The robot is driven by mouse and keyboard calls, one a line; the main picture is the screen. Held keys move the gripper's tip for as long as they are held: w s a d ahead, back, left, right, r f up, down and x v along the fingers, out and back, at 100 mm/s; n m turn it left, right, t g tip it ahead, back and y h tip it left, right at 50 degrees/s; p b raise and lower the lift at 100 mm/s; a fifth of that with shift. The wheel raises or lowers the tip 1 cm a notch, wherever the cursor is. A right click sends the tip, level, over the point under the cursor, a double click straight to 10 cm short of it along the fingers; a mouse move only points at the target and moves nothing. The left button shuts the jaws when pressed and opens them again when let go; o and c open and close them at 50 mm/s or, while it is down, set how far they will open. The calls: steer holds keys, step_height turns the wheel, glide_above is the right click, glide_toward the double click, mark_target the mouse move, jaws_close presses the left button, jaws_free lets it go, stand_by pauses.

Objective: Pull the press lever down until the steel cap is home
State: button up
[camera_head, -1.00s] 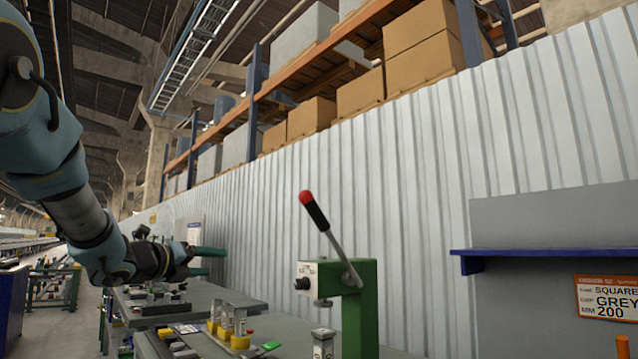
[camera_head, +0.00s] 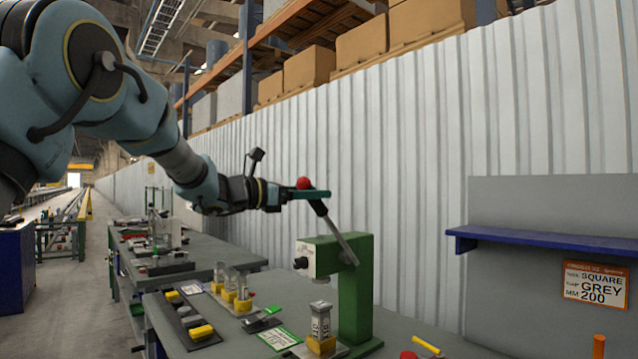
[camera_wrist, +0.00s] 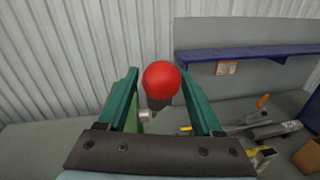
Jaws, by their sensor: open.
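The press lever (camera_head: 336,232) slants up and left from the green press (camera_head: 356,292), topped by a black grip and a red knob (camera_head: 304,183). My gripper (camera_head: 312,194) is at the knob. In the wrist view my gripper (camera_wrist: 160,88) is open, with the red knob (camera_wrist: 161,80) between its two green fingers and space beside it. Under the press head stands a clear, marked square piece in a yellow base (camera_head: 321,342) with a grey steel cap (camera_head: 321,306) on top. The cap is below the ram, apart from it.
Several similar yellow-based pieces (camera_head: 243,304) and a dark tray (camera_head: 190,322) lie on the bench (camera_head: 270,285) at left. A blue shelf (camera_head: 545,240) with an orange card (camera_head: 597,283) is at right. A yellow-handled tool (camera_head: 428,346) lies at the front.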

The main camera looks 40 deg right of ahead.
steer(key=shift+x, duration=0.95)
jaws_close()
stand_by(0.8)
